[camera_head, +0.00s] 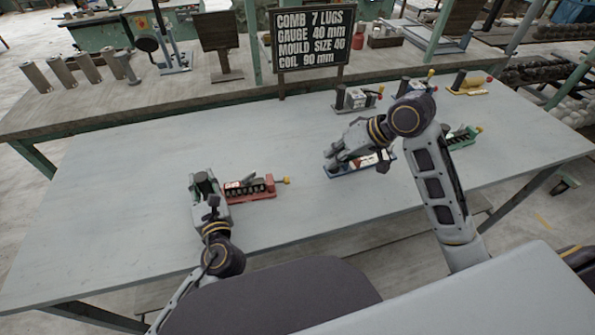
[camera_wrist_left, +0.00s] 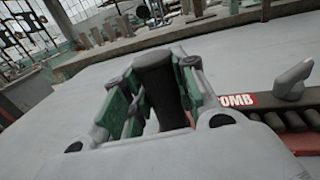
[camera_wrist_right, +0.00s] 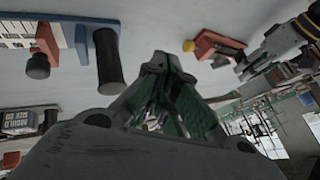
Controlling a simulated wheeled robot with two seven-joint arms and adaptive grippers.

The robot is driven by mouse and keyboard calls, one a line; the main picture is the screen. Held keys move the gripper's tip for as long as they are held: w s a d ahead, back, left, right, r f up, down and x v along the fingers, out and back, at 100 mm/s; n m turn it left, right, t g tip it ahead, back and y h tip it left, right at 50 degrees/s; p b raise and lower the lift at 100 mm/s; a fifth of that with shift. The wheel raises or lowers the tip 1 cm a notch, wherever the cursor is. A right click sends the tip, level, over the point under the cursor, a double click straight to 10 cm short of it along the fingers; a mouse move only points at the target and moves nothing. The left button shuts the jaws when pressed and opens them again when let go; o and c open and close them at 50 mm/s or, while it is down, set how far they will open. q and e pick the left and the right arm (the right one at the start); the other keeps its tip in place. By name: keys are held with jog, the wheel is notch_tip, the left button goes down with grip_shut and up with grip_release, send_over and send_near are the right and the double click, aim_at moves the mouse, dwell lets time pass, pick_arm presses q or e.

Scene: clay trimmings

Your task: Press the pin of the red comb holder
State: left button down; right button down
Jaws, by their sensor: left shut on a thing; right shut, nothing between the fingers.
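The red comb holder (camera_head: 262,194) lies on the grey table, left of the middle, with a row of dark lugs and a yellow-tipped pin (camera_head: 286,180) at its right end. My left gripper (camera_head: 204,184) is shut on its black upright handle (camera_wrist_left: 160,85), at the holder's left end. The left wrist view also shows part of a COMB label (camera_wrist_left: 238,100) and a grey knob (camera_wrist_left: 291,79). My right gripper (camera_head: 334,157) is shut and empty, over or beside the blue comb holder (camera_head: 347,170); the exact height is unclear. The right wrist view shows the red holder (camera_wrist_right: 220,42) apart from my right fingertips (camera_wrist_right: 163,62).
A green holder (camera_head: 460,138) lies right of my right arm. More holders stand at the back, one of them yellow (camera_head: 468,88). A black sign (camera_head: 310,38) reads COMB 7 LUGS. The table's left part is clear, and so is the space between the red and blue holders.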

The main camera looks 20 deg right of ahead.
aim_at(287, 180)
pick_arm(q)
jog(key=shift+f, duration=0.25)
pick_arm(e)
jog(key=shift+f, duration=0.1)
jog(key=x, duration=0.9)
jog(key=shift+w+a+f, duration=0.2)
jog(key=shift+f, duration=0.1)
jog(key=shift+w+a, duration=0.1)
jog(key=shift+a, duration=1.9)
jog(key=shift+a, duration=0.1)
jog(key=shift+w+a, duration=0.1)
jog(key=shift+a, duration=1.25)
jog(key=shift+d, duration=0.1)
